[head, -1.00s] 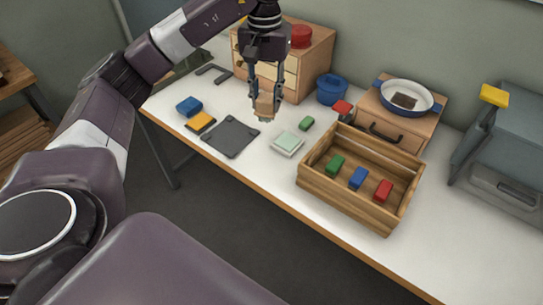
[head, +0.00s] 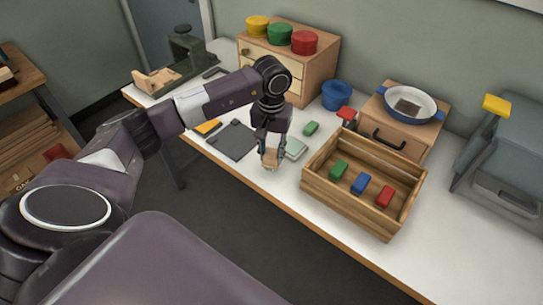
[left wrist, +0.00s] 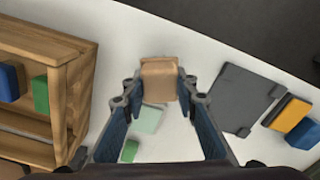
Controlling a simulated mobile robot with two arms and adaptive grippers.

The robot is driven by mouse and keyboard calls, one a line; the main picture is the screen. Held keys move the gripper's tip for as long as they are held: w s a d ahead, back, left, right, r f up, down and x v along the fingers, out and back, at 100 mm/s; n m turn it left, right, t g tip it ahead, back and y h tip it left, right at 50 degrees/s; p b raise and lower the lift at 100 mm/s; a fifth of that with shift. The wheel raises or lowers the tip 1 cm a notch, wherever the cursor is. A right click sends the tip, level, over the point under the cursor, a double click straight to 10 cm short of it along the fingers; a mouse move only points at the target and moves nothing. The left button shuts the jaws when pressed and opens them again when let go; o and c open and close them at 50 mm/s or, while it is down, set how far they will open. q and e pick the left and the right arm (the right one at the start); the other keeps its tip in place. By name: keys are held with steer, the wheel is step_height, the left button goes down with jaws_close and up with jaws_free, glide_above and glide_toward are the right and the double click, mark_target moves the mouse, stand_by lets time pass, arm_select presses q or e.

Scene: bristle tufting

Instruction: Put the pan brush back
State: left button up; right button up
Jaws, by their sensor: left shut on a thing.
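My left gripper (head: 270,155) is shut on a tan wooden block, the brush (head: 270,160), and holds it near the table's front edge, left of the wooden crate (head: 343,203). In the left wrist view the tan block (left wrist: 159,80) sits between the two fingertips; I cannot see any bristles on it. A blue-rimmed white pan (head: 431,106) stands on a small wooden cabinet, with a dark brown square piece (head: 407,107) in it. My right gripper is not in view.
The crate holds a green block (head: 338,169), a blue block (head: 361,182) and a red block (head: 385,196). A pale green pad (head: 297,149) and a dark flat plate (head: 232,140) lie by the gripper. A blue bowl (head: 336,97) stands behind.

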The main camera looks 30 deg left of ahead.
arm_select(q)
steer(key=shift+f, duration=0.95)
steer(key=o, duration=1.1)
steer(key=shift+f, duration=0.1)
